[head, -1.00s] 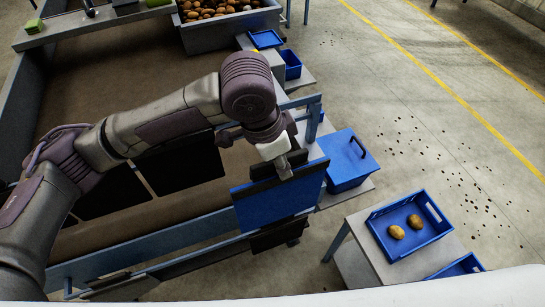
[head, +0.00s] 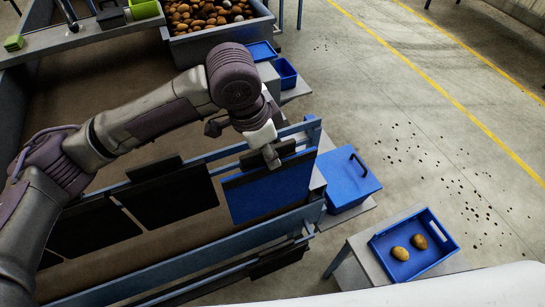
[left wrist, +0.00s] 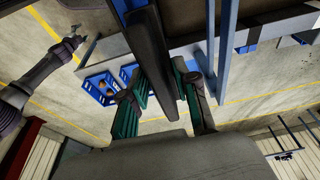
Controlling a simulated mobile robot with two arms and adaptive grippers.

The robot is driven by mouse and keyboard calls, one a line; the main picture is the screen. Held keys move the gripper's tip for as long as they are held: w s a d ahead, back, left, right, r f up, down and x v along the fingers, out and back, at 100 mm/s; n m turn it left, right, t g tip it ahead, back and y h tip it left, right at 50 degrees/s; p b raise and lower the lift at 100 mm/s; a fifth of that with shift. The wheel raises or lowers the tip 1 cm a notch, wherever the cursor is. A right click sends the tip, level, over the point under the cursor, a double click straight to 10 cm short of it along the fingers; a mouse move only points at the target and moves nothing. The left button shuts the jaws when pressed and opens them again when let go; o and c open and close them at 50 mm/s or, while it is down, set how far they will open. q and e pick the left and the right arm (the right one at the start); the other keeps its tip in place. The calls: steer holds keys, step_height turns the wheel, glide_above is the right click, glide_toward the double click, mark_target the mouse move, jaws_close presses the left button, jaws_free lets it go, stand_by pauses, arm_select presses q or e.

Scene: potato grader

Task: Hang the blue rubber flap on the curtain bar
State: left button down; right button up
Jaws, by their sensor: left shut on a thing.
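The blue rubber flap (head: 268,194) hangs upright from my left gripper (head: 271,158), below its black top strip. My left gripper is shut on that strip, which also shows between its green-padded fingers in the left wrist view (left wrist: 158,92). The flap is at the right end of the blue curtain bar (head: 228,151), overlapping it in the head view. I cannot tell whether the strip touches the bar. Black flaps (head: 172,198) hang along the bar to the left. My right gripper (left wrist: 74,42) shows small at the left of the left wrist view; its jaws are unclear.
A closed blue box (head: 345,180) stands just right of the flap. A blue tray (head: 437,262) with two potatoes is on a low table at lower right. A lower blue rail (head: 225,243) runs below the flaps. A potato-filled bin (head: 215,40) is at the back.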

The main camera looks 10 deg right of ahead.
arm_select(q)
steer(key=shift+w+a+f+b, duration=0.1)
steer(key=shift+w+a+b, duration=0.5)
steer(key=shift+w, duration=0.95)
steer(key=shift+w+a+f+b, duration=0.1)
steer(key=shift+w+a+b, duration=0.5)
steer(key=shift+w, duration=0.9)
steer(key=shift+w+a+f+b, duration=0.1)
steer(key=shift+w+a+b, duration=0.2)
steer(key=shift+w+b, duration=0.9)
steer(key=shift+w+f+p, duration=0.3)
steer(key=shift+f+p, duration=0.15)
steer(key=shift+p, duration=0.1)
steer(key=shift+a+x, duration=0.25)
steer(key=shift+x, duration=0.8)
arm_select(e)
steer(key=shift+w+f, duration=0.25)
steer(key=shift+f, duration=0.35)
steer(key=shift+w+f, duration=0.2)
steer(key=shift+f, duration=0.45)
steer(key=shift+w+f, duration=0.25)
steer(key=shift+f, duration=0.35)
arm_select(q)
steer(key=shift+f, duration=0.1)
